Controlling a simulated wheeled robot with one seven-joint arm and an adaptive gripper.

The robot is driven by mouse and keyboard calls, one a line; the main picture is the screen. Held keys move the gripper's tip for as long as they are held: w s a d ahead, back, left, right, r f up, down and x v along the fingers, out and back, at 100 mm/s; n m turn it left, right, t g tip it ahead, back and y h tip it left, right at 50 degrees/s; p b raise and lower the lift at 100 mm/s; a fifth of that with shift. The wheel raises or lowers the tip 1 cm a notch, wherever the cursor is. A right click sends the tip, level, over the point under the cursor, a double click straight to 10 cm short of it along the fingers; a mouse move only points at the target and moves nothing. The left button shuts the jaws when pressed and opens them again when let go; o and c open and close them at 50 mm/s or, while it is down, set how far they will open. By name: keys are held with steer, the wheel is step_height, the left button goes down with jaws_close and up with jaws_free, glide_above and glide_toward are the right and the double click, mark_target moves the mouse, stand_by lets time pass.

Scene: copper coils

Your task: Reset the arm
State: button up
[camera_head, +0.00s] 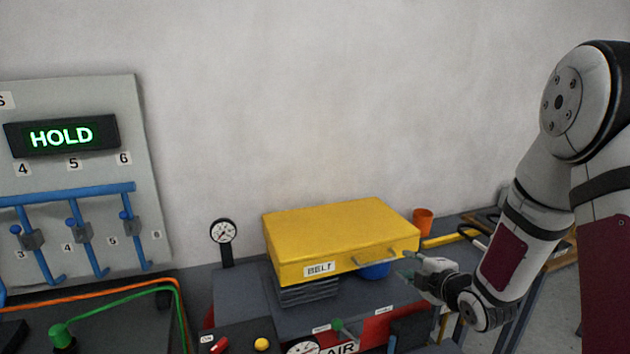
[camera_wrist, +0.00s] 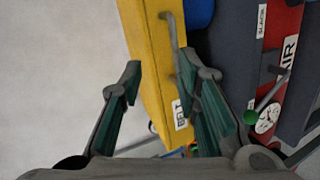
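My gripper (camera_head: 408,266) is at the right of the head view, beside the front right corner of a yellow box labelled BELT (camera_head: 335,238). In the wrist view my gripper (camera_wrist: 160,78) has its fingers apart, with nothing visibly held between them. The yellow box (camera_wrist: 150,55) lies beyond the fingers. Its grey handle (camera_wrist: 176,40) runs close to the right finger. I cannot tell whether they touch. My arm reaches in from the right edge of the head view.
A panel with blue levers (camera_head: 75,235) and a HOLD display (camera_head: 62,136) stands at left. A dial gauge (camera_head: 222,232), an orange cup (camera_head: 423,221), a blue container (camera_head: 375,270) and a red AIR unit (camera_head: 377,328) surround the box. Open space lies above the bench.

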steer(key=s+r+m+g+h, duration=0.4)
steer(key=s+r+m, duration=0.65)
steer(key=r, duration=0.35)
steer(key=s+a+r+m+g, duration=0.1)
steer(key=s+m, duration=0.1)
steer(key=s, duration=0.6)
steer(key=s+a+r+m+g, duration=0.1)
steer(key=s+a+r+m, duration=0.1)
steer(key=s, duration=0.6)
steer(key=s+a+r+m+g+y, duration=0.1)
steer(key=s+m, duration=0.3)
steer(key=s, duration=0.4)
steer(key=shift+a+r+g, duration=0.35)
steer(key=shift+a+g, duration=0.05)
steer(key=shift+a, duration=0.1)
